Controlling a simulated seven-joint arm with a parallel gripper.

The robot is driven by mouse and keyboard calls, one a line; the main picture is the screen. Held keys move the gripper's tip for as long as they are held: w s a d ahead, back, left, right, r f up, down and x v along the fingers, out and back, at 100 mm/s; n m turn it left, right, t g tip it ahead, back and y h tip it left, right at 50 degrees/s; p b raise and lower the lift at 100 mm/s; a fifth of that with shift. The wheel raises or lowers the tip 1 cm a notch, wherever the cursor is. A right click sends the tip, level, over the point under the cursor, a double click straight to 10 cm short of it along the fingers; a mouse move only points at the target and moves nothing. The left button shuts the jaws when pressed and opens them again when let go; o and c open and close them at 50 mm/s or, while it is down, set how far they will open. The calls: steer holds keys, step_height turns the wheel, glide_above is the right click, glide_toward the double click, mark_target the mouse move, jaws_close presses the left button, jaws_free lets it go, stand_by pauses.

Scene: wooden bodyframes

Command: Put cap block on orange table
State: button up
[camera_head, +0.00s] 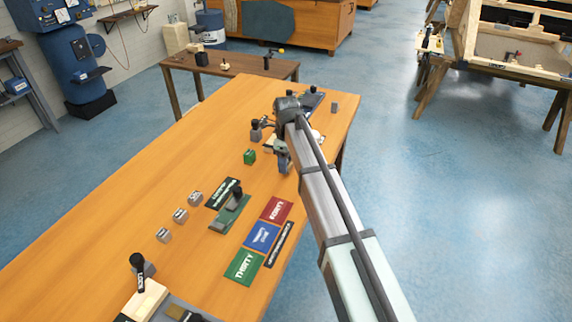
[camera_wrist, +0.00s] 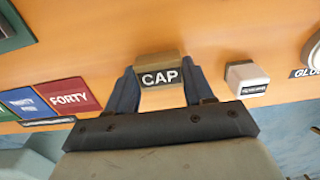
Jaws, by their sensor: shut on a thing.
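The cap block (camera_wrist: 159,62) is a brownish block with a dark face lettered CAP in white, seen in the wrist view. My gripper (camera_wrist: 160,80) has one blue finger on each side of it and is shut on it. The orange table (camera_head: 150,170) is the long orange-brown wooden table in the head view, and its top also fills the background in the wrist view (camera_wrist: 110,45). In the head view my gripper (camera_head: 283,160) is over the table's right part, largely covered by my arm. I cannot tell whether the block touches the tabletop.
A pale labelled block (camera_wrist: 247,78) stands right of the cap block in the wrist view. In the head view, a green block (camera_head: 249,157), several grey blocks and coloured cards, including a red one (camera_head: 276,209), lie on the table. The table's left side is clear.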

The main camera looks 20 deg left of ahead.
steer(key=shift+f, duration=0.75)
steer(key=shift+f, duration=0.15)
steer(key=o, duration=1)
step_height(320, 180, up, 12)
steer(key=shift+r, duration=0.2)
